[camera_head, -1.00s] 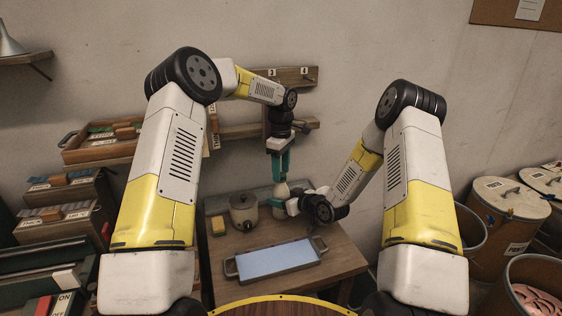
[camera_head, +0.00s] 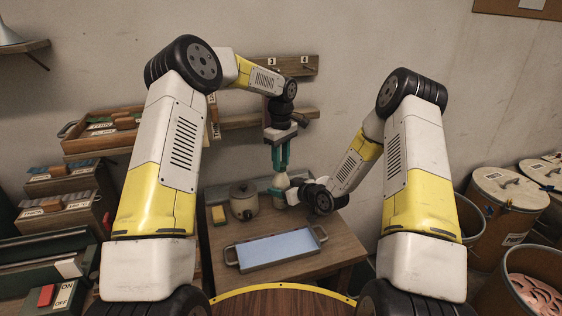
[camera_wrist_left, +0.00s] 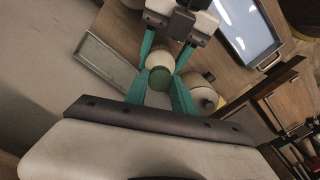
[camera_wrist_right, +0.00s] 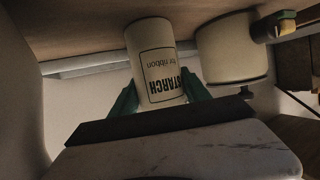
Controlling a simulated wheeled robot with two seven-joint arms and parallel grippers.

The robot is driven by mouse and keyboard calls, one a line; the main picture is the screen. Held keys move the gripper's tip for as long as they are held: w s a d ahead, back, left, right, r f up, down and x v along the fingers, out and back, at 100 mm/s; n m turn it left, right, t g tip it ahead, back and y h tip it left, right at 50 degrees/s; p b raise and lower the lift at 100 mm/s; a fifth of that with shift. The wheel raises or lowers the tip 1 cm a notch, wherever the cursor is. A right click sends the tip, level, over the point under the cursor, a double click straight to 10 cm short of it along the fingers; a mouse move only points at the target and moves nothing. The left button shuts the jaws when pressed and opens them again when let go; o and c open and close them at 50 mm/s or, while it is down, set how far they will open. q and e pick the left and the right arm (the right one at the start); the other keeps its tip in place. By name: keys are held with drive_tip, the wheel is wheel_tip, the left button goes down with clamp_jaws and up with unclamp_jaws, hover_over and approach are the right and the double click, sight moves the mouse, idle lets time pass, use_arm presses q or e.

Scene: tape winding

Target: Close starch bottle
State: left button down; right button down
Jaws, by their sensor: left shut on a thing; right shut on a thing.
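The starch bottle (camera_wrist_right: 160,75) is a white cylinder whose label reads upside down in the right wrist view. My right gripper (camera_wrist_right: 158,98) is shut on its body from the side; it also shows low in the head view (camera_head: 290,196). Whether the cap is seated cannot be told. In the head view my left gripper (camera_head: 280,168) is directly above the bottle (camera_head: 281,183).
A shallow two-handled tray (camera_head: 231,263) lies on the front of the wooden table (camera_head: 335,260). A wall shelf (camera_head: 240,120) is close behind my left gripper.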

use_arm(q)
drive_tip(key=m, duration=0.6)
drive_tip(key=shift+m, duration=0.4)
drive_tip(key=m, duration=0.6)
drive_tip(key=shift+m, duration=0.3)
drive_tip(key=m, duration=0.6)
drive_tip(key=shift+m, duration=0.3)
drive_tip(key=m, duration=0.4)
drive_tip(key=shift+w, duration=0.1)
drive_tip(key=m, duration=0.4)
drive_tip(key=shift+f, duration=0.1)
drive_tip(key=c, duration=1)
unclamp_jaws()
drive_tip(key=shift+o, duration=0.2)
wheel_tip(320, 180, up, 12)
